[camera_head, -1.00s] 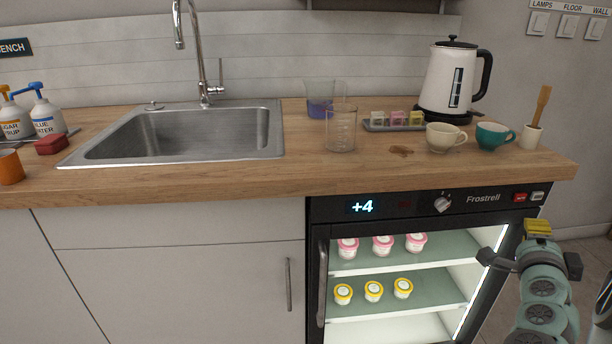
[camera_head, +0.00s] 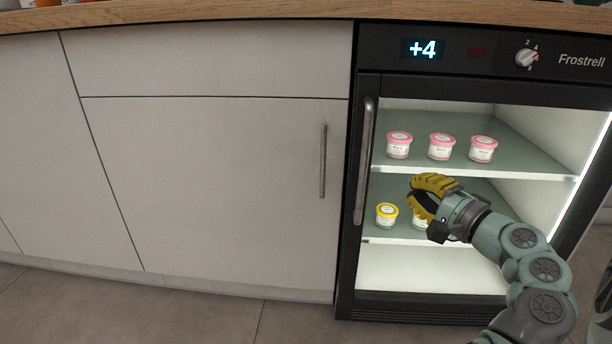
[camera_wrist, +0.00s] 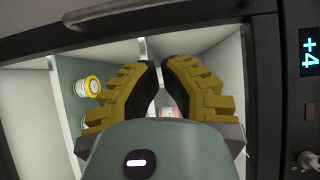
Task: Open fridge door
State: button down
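The fridge (camera_head: 460,88) stands under the counter, and its dark-framed glass door is shut. The vertical grey door handle (camera_head: 364,160) runs along the door's left side. In the wrist view the handle (camera_wrist: 108,12) crosses the upper left. My gripper (camera_head: 413,190), with ribbed yellow fingers, is in front of the glass, right of the handle and apart from it. In the wrist view the fingertips (camera_wrist: 160,63) show a narrow gap with nothing held between them. My gripper hides part of the lower shelf.
Pink-lidded cups (camera_head: 441,147) stand on the upper shelf inside, and a yellow-lidded cup (camera_head: 386,214) shows on the lower one. A white cabinet (camera_head: 210,190) with its own handle (camera_head: 323,160) adjoins the fridge on the left. The floor (camera_head: 200,315) in front is clear.

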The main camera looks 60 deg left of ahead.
aim_at(370, 175)
jog(key=shift+n+g, duration=0.4)
jog(key=shift+g, duration=0.4)
jog(key=a+b, duration=0.1)
jog(key=a, duration=0.2)
jog(key=s+a+b, duration=0.1)
jog(key=a+b, duration=0.1)
jog(key=a, duration=0.2)
jog(key=s+a+f+b, duration=0.1)
jog(key=a+b, duration=0.1)
jog(key=a, duration=0.1)
jog(key=shift+a+f, duration=0.1)
jog(key=shift+a, duration=0.3)
jog(key=shift+d, duration=0.15)
